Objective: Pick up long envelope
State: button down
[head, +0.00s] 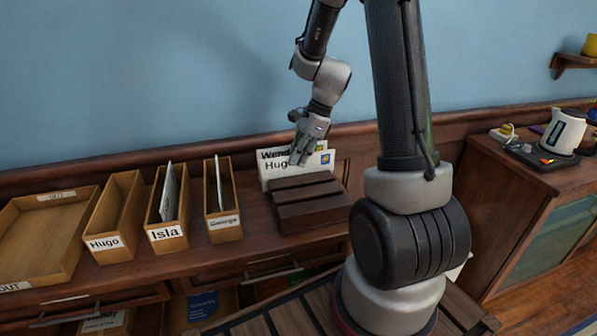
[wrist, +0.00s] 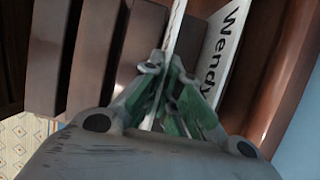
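A long white envelope (head: 278,172) marked "Hugo", with a small stamp at its right end, stands upright in the dark wooden slotted rack (head: 312,220). A second white envelope (head: 268,153) marked "Wendy" stands just behind it; its lettering also shows in the wrist view (wrist: 226,35). My gripper (head: 301,157) points down at the top of the Hugo envelope and covers part of it. In the wrist view, my gripper's fingers (wrist: 168,88) close in on both sides of a thin white upright edge (wrist: 176,28), which looks like the Hugo envelope.
Wooden letter boxes marked Hugo (head: 107,243), Isla (head: 166,233) and George (head: 224,224) stand left of the rack. The Isla and George boxes hold upright mail. A flat OUT tray (head: 30,270) is at the far left. A kettle (head: 563,132) stands on the right cabinet.

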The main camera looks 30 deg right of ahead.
notch_tip(320, 180, up, 10)
jog(key=shift+r, duration=0.1)
dwell(0.6)
dwell(0.7)
